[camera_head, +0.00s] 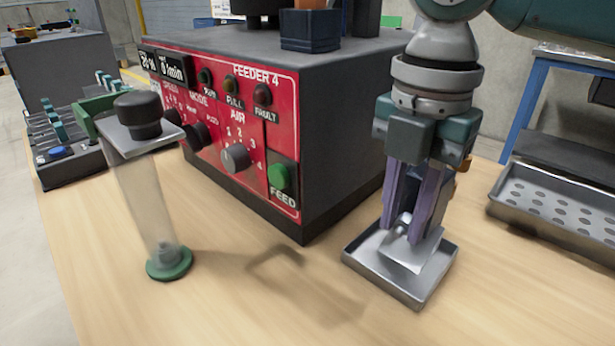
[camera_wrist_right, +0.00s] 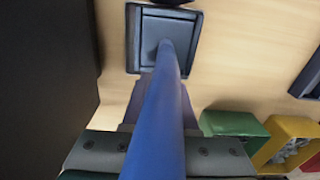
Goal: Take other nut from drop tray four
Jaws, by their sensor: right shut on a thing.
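Drop tray four (camera_head: 352,257) is a small shallow metal tray on the wooden bench, in front of the right side of the feeder. It also shows at the top of the right wrist view (camera_wrist_right: 133,40). My right gripper (camera_head: 410,228) points down over the tray with its purple fingers low inside the tray's outline. I cannot tell whether the nut touches the tray floor. My left gripper is not in view.
Feeder 4 (camera_head: 345,120), a dark box with a red panel, stands close left of the right gripper. A clear tube stand (camera_head: 145,200) with a green base is at left. A perforated tray (camera_head: 560,205) lies at right. Green (camera_wrist_right: 235,125) and yellow (camera_wrist_right: 283,125) bins show in the wrist view.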

